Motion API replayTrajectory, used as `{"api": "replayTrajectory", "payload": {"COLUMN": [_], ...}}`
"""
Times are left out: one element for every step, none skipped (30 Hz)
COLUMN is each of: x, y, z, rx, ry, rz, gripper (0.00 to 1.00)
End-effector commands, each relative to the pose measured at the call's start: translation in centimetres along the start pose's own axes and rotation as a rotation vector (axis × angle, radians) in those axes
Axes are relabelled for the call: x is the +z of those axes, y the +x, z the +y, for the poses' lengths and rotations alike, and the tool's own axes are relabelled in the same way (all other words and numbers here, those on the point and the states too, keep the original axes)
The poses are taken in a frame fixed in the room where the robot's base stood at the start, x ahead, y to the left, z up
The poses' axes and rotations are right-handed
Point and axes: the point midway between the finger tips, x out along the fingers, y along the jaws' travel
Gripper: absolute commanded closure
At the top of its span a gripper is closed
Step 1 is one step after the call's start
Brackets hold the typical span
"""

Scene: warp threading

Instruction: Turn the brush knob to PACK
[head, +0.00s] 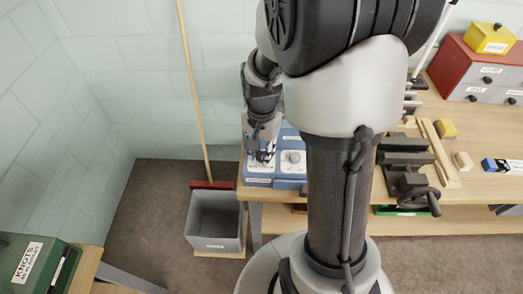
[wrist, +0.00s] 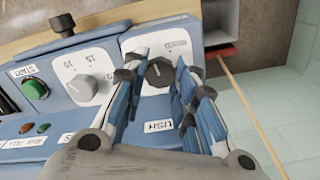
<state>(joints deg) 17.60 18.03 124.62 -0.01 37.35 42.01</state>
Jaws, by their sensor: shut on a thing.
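The brush knob (wrist: 158,72) is a dark round knob with a pale mark, on a white plate of the blue machine (wrist: 108,35). Its label shows "USH", the rest hidden behind a finger. Small text beyond the knob is too blurred to read. My gripper (wrist: 156,76) has its fingers on either side of the knob and is shut on it. In the head view my gripper (head: 262,154) points down over the left part of the blue machine (head: 290,183) and hides the knob.
A grey numbered dial (wrist: 82,88) and a green button (wrist: 35,90) sit beside the knob. A grey bin (head: 214,222) stands on the floor left of the bench, with a red broom (head: 212,184) behind. A dark vise (head: 408,165) is on the bench to the right.

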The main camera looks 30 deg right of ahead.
Motion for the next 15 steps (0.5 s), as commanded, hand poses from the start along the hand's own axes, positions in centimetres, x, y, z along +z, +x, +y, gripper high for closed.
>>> {"api": "replayTrajectory", "payload": {"x": [0.0, 0.0, 0.01, 0.01, 0.01, 0.01, 0.02, 0.02, 0.02, 0.02, 0.02, 0.02, 0.02, 0.01, 0.01], "y": [-0.03, -0.04, -0.05, -0.06, -0.07, -0.08, -0.09, -0.1, -0.12, -0.13, -0.14, -0.15, -0.16, -0.16, -0.15], "z": [0.0, 0.0, 0.0, 0.0, 0.0, 0.01, 0.01, 0.01, 0.02, 0.02, 0.02, 0.02, 0.02, 0.02, 0.02], "rx": [0.0, 0.0, 0.0, 0.0, 0.0, 0.0, 0.0, 0.001, 0.001, 0.001, 0.001, 0.0, 0.0, 0.0, 0.0], "ry": [-0.003, -0.007, -0.014, -0.021, -0.03, -0.043, -0.056, -0.07, -0.092, -0.11, -0.13, -0.158, -0.18, -0.203, -0.234], "rz": [0.0, 0.0, 0.0, 0.0, 0.0, -0.001, -0.001, -0.001, -0.001, -0.001, -0.001, -0.001, -0.001, -0.001, -0.001], "gripper": [0.98, 0.98, 0.98, 0.98, 0.98, 0.98, 0.98, 0.98, 0.98, 0.98, 0.98, 0.98, 0.98, 0.98, 0.98]}}
